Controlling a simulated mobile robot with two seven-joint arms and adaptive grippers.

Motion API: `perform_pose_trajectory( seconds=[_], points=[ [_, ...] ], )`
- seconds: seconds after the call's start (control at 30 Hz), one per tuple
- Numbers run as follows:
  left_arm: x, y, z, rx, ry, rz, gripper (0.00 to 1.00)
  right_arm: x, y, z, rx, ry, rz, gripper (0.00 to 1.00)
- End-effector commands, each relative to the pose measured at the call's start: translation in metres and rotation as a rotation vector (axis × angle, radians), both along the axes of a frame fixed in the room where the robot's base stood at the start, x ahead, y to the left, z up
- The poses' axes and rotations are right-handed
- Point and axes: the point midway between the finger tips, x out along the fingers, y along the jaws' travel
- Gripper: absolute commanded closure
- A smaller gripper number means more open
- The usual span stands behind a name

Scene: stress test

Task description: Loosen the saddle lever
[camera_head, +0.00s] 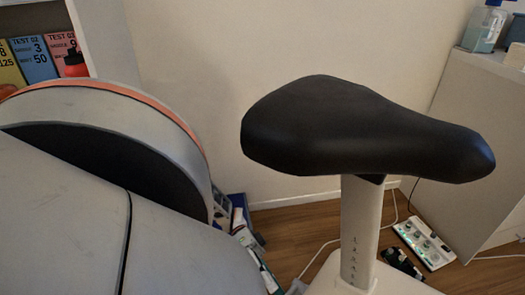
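A black bike saddle (350,135) sits on top of a white seat post (359,225) with marks down its lower part. The post goes down into a white frame part (400,284) at the bottom of the head view. I cannot make out the saddle lever; it does not show in this view. Neither my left gripper nor my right gripper is in view.
A large grey and white rounded body with an orange edge (165,112) fills the left side. A white cabinet (470,135) stands at the right, with a bottle on top. A power strip (425,243) and cables lie on the wooden floor. A pale wall is behind.

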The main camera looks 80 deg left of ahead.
Motion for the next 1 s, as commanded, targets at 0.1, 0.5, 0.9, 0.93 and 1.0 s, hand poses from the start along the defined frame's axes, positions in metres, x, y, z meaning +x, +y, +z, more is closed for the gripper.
perform_pose_trajectory(
  seconds=[0.1,0.5,0.9,0.93,1.0],
  points=[
    [-0.007,0.026,-0.001,0.003,0.003,0.002,0.64,0.0,0.0,0.0,-0.001,0.0,0.002,0.6],
    [-0.019,0.075,-0.001,-0.001,0.0,0.001,0.64,0.0,0.0,0.0,-0.001,0.0,0.002,0.6],
    [-0.021,0.079,-0.001,-0.002,0.001,0.001,0.64,0.0,0.0,0.0,-0.001,0.0,0.003,0.6],
    [-0.021,0.079,-0.001,-0.002,0.001,0.001,0.64,0.0,0.0,0.0,-0.001,0.0,0.003,0.6],
    [-0.021,0.079,-0.001,-0.002,0.001,0.001,0.64,0.0,0.0,0.0,-0.001,0.0,0.003,0.6]
  ],
)
